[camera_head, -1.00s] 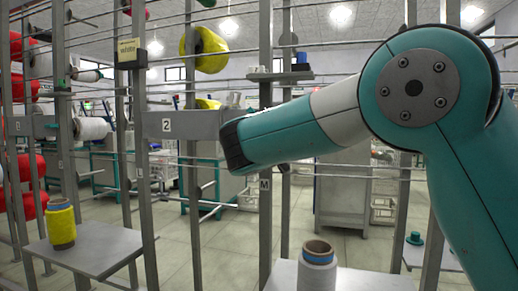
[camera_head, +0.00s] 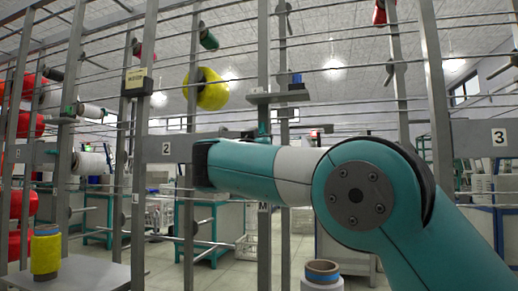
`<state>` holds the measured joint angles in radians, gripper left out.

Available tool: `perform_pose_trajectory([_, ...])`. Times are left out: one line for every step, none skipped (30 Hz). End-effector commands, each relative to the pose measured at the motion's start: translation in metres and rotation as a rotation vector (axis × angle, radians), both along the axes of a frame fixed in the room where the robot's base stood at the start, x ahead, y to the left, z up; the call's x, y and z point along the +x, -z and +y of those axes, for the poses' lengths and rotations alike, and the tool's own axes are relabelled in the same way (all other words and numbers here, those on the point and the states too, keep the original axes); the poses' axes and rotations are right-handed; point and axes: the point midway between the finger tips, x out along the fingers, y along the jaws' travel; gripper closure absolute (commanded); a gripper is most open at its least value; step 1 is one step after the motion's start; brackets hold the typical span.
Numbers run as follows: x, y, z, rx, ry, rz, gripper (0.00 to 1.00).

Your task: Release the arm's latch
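My teal and white arm (camera_head: 297,163) reaches across the lower right, in front of the grey station plate marked 2 (camera_head: 166,149). Its dark end cap (camera_head: 201,165) overlaps that plate. My gripper is out of sight, hidden behind the arm or outside the picture. A small teal part (camera_head: 263,131) shows just above my arm beside a post; I cannot tell whether it is the latch or part of my wrist. No latch on station 2 can be made out clearly.
Grey posts (camera_head: 432,110) and thin rods form a rack close ahead. A yellow bobbin (camera_head: 211,90) hangs above station 2. A yellow cone (camera_head: 45,251) stands on a shelf (camera_head: 85,274) at lower left. A plate marked 3 (camera_head: 498,137) is at right.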

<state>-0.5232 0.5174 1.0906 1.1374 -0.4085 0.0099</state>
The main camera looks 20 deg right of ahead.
Motion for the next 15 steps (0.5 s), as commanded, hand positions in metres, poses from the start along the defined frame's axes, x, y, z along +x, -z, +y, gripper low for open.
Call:
perform_pose_trajectory([0.0003, 0.0018, 0.0002, 0.01, 0.001, -0.005, 1.0])
perform_pose_trajectory([0.0002, 0.0016, 0.0001, 0.015, 0.001, -0.008, 1.0])
perform_pose_trajectory([0.0002, 0.0015, 0.0, 0.021, 0.001, -0.012, 1.0])
perform_pose_trajectory([0.0002, 0.0014, 0.0, 0.024, 0.002, -0.014, 1.0])
perform_pose_trajectory([0.0002, 0.0014, 0.0, 0.026, 0.001, -0.016, 1.0])
perform_pose_trajectory([0.0002, 0.0013, -0.0001, 0.03, 0.001, -0.018, 1.0])
perform_pose_trajectory([0.0002, 0.0013, -0.0001, 0.032, 0.001, -0.02, 1.0])
perform_pose_trajectory([0.0003, 0.0012, -0.0001, 0.033, 0.001, -0.02, 1.0])
perform_pose_trajectory([0.0002, 0.0011, -0.0001, 0.033, 0.001, -0.021, 1.0])
perform_pose_trajectory([0.0002, 0.001, -0.0001, 0.034, 0.001, -0.021, 1.0])
perform_pose_trajectory([0.0003, 0.001, -0.0001, 0.034, 0.001, -0.021, 1.0])
perform_pose_trajectory([0.0002, 0.0009, -0.0002, 0.034, 0.001, -0.021, 1.0])
perform_pose_trajectory([0.0002, 0.0009, -0.0002, 0.034, 0.001, -0.021, 1.0])
perform_pose_trajectory([0.0002, 0.0008, -0.0001, 0.034, 0.001, -0.021, 1.0])
perform_pose_trajectory([0.0002, 0.0008, -0.0001, 0.034, 0.001, -0.021, 1.0])
